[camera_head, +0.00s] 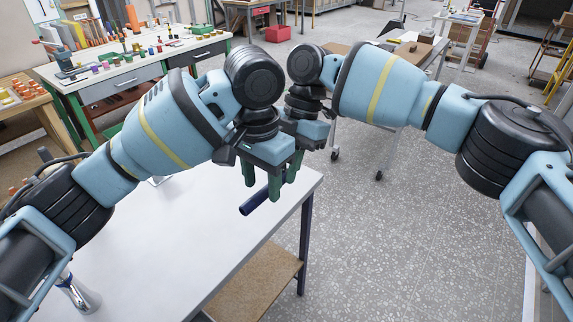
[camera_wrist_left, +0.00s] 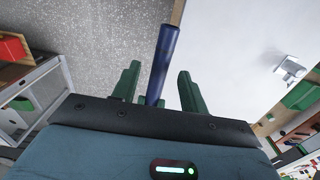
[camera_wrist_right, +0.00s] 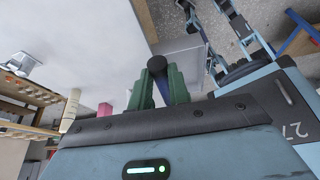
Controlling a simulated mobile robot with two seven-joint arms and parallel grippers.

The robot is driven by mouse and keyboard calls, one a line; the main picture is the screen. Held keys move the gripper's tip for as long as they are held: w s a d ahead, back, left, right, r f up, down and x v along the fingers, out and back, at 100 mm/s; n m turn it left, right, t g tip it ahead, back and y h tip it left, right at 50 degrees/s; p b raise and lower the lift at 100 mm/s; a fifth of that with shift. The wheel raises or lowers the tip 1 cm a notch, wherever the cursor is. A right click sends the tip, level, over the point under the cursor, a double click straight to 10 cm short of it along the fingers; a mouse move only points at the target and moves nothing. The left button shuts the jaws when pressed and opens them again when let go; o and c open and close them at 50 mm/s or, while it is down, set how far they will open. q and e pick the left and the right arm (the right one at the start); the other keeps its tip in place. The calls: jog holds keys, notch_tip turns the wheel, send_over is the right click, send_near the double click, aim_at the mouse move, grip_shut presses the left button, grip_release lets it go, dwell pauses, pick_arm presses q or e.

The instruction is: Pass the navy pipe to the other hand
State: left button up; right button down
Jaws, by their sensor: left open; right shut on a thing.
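The navy pipe (camera_head: 254,203) slants down below my two grippers, over the white table's right edge. My right gripper (camera_head: 291,172) is shut on it; the right wrist view shows the pipe (camera_wrist_right: 161,90) between the green fingers, its dark round end facing that camera. My left gripper (camera_head: 261,184) is open, right beside the right one. In the left wrist view the pipe (camera_wrist_left: 163,60) runs between its spread fingers, with a visible gap on either side. The exact grip point is hidden behind the wrists in the head view.
The white table (camera_head: 150,235) is mostly clear, with a metallic object (camera_head: 78,295) near its front left. A pink block (camera_wrist_right: 105,109) shows in the right wrist view. A workbench (camera_head: 140,58) with small colored items stands behind left. Speckled floor (camera_head: 400,230) is open at right.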

aim_at(263, 192)
pick_arm(q)
notch_tip(263, 192, up, 11)
jog(key=shift+f, duration=0.15)
jog(key=shift+f, duration=0.1)
dwell(0.7)
